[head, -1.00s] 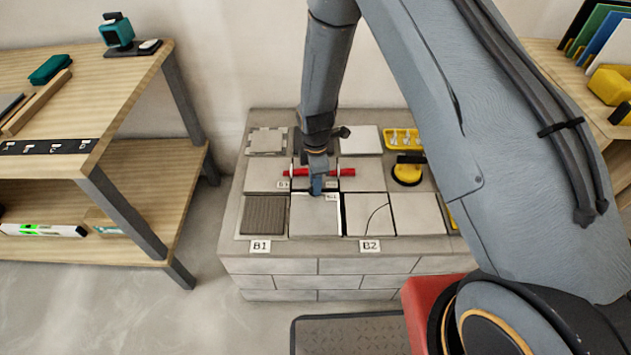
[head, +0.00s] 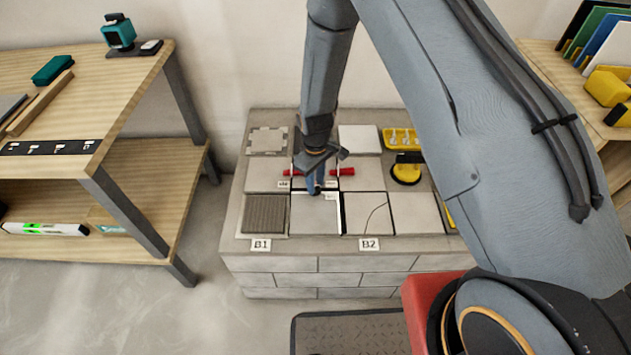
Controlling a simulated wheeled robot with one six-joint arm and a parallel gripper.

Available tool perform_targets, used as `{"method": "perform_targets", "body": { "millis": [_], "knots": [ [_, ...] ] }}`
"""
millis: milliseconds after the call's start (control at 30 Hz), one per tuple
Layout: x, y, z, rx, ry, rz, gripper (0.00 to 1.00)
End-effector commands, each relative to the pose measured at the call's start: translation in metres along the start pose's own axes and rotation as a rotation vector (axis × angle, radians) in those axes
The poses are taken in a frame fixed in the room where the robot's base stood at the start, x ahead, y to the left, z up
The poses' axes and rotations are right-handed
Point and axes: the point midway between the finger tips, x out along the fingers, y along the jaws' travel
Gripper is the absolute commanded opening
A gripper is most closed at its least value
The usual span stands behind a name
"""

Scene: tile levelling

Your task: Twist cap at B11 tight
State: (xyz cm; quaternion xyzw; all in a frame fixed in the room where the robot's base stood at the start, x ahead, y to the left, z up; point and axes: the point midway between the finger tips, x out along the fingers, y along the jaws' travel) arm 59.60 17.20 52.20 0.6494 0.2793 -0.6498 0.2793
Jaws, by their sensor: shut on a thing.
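My gripper (head: 316,190) points down at the joint between the tiles in the middle of the block. Its blue-grey fingers are shut on a small cap, which they almost wholly hide. A light grey tile (head: 313,216) lies just in front of the fingers. Small white labels stand by the joint, one left of the gripper (head: 283,184) and one right of it; their text is too small to read surely. A red bar-like thing (head: 347,171) shows on both sides behind the fingers, its middle hidden.
The tiled block (head: 229,222) carries front labels B1 (head: 261,245) and B2 (head: 369,244). A yellow-and-black suction cup (head: 407,170) and a yellow tray (head: 402,139) stand on its right part. A wooden shelf (head: 150,75) stands at left, another at right.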

Motion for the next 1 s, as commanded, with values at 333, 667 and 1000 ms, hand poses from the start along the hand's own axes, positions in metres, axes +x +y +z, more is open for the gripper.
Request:
{"method": "perform_targets", "body": {
  "millis": [333, 667, 1000],
  "knots": [
    [-0.0006, -0.0009, -0.0001, 0.327, 0.0, 0.0, 0.02],
    [-0.0009, -0.0014, -0.0008, 0.64, 0.001, 0.0, 0.02],
    [-0.001, -0.0017, -0.0017, 0.962, 0.002, 0.0, 0.02]
  ]
}}
